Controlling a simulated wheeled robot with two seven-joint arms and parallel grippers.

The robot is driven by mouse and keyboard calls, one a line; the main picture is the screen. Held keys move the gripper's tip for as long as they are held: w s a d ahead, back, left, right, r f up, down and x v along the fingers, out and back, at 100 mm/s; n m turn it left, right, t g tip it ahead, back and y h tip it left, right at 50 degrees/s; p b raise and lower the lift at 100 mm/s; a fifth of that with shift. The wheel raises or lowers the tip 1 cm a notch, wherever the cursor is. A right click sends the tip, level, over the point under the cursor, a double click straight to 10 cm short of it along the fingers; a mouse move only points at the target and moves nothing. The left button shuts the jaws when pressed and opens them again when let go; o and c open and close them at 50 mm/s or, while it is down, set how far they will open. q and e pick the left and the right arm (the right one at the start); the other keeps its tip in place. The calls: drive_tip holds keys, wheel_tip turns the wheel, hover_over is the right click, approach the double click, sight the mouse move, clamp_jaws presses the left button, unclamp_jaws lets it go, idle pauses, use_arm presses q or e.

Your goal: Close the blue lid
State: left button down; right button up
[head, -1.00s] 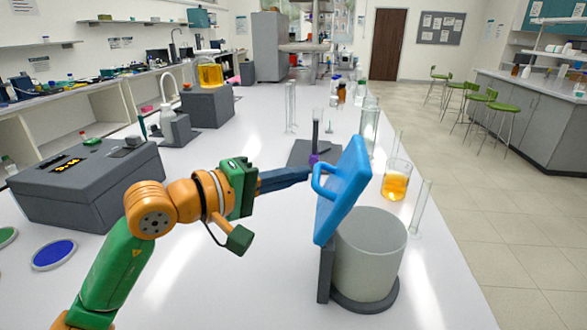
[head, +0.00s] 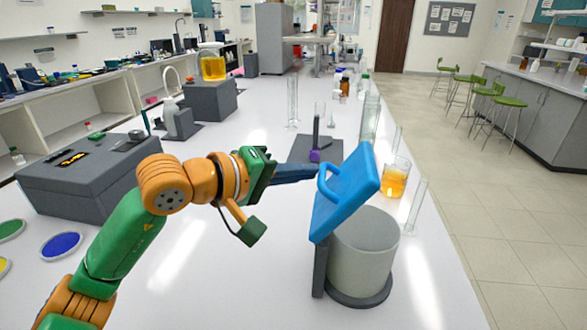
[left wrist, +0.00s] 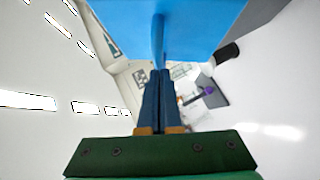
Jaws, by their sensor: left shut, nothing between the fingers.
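The blue lid (head: 346,192) is a slab with a loop handle (head: 324,184), hinged on a dark post at the left of a grey-white cylindrical vessel (head: 362,255). It stands tilted above the vessel, leaning right over it, and the vessel's mouth is partly uncovered. My left gripper (head: 312,172) comes from the left with its dark blue fingers shut and empty, their tips at the lid's handle side; I cannot tell whether they touch. In the left wrist view the shut fingers (left wrist: 160,82) point at the blue lid (left wrist: 205,25). My right gripper is out of view.
A grey box with a display (head: 85,172) stands at left. A beaker of orange liquid (head: 395,182) and glass cylinders stand close behind and right of the vessel. A dark stand with a purple part (head: 315,155) is behind the lid. The front of the white bench (head: 240,285) is clear.

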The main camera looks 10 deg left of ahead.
sight(354, 179)
use_arm(q)
drive_tip(key=d+y, duration=0.1)
drive_tip(key=d+m+p, duration=0.1)
drive_tip(key=d, duration=0.1)
drive_tip(key=d+r+m+g+y+p, duration=0.1)
drive_tip(key=shift+d+y, duration=0.2)
drive_tip(key=shift+y, duration=0.1)
drive_tip(key=shift+d+f+y+p, duration=0.1)
drive_tip(key=shift+d+y+p, duration=0.2)
drive_tip(key=shift+d+p, duration=0.1)
drive_tip(key=d+m+y, duration=0.1)
drive_tip(key=d+f+y, duration=0.1)
drive_tip(key=d, duration=0.1)
drive_tip(key=shift+d+f+m+g+y+p, duration=0.1)
drive_tip(key=shift+f+m+g+y+p, duration=0.05)
drive_tip(key=shift+m+g+y+p, duration=0.2)
drive_tip(key=shift+d+f+m+y, duration=0.45)
drive_tip(key=shift+d+f+y, duration=0.15)
drive_tip(key=shift+d, duration=0.2)
drive_tip(key=shift+d+f+b, duration=0.3)
drive_tip(key=shift+d+f, duration=0.05)
drive_tip(key=shift+d, duration=0.1)
